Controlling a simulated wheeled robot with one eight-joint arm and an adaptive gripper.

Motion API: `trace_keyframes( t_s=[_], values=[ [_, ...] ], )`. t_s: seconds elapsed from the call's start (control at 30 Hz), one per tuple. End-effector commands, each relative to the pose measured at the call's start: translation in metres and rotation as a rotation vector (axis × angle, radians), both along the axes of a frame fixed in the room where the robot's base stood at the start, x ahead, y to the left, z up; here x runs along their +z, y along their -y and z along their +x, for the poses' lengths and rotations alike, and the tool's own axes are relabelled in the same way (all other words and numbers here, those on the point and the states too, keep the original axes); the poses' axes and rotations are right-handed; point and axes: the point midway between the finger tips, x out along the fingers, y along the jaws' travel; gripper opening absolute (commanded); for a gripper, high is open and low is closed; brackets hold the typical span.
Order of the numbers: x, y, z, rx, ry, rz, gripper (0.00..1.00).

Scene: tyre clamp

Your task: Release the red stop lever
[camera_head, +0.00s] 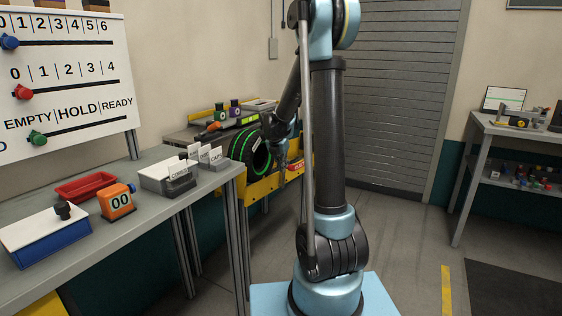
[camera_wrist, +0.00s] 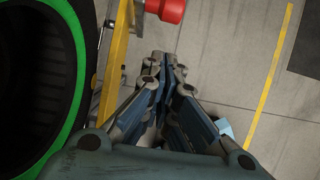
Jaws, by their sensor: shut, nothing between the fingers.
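A red cylindrical grip, which looks like the red stop lever (camera_wrist: 172,10), shows at the top edge of the wrist view, cut off by the frame. It is attached beside a yellow rail (camera_wrist: 118,60). In the head view a small red part (camera_head: 298,165) sits at the right end of the yellow rail (camera_head: 262,187). My gripper (camera_wrist: 165,62) is shut and empty, pointing down, with its fingertips just below the red grip in the picture and apart from it. In the head view my gripper (camera_head: 281,160) is beside the tyre (camera_head: 250,152).
The green-striped tyre (camera_wrist: 75,60) fills the left of the wrist view. An orange handle (camera_head: 213,126) is left of the tyre. A bench (camera_head: 225,172) with a red tray (camera_head: 86,187) and boxes stands at left. Open floor (camera_head: 405,235) lies to the right.

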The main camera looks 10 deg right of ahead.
Motion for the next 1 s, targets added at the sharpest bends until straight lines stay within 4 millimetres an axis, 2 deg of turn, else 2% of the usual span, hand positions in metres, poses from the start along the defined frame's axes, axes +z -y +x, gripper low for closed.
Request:
trace_keyframes(
  t_s=[0.07,0.2,0.4,1.0],
  values=[
    [-0.009,0.004,0.005,-0.002,0.000,0.000,0.00],
    [-0.015,0.014,0.019,-0.002,0.000,0.000,0.00],
    [-0.020,0.022,0.029,-0.002,0.000,0.000,0.00],
    [-0.021,0.019,0.033,0.005,-0.009,0.008,0.00]
  ],
)
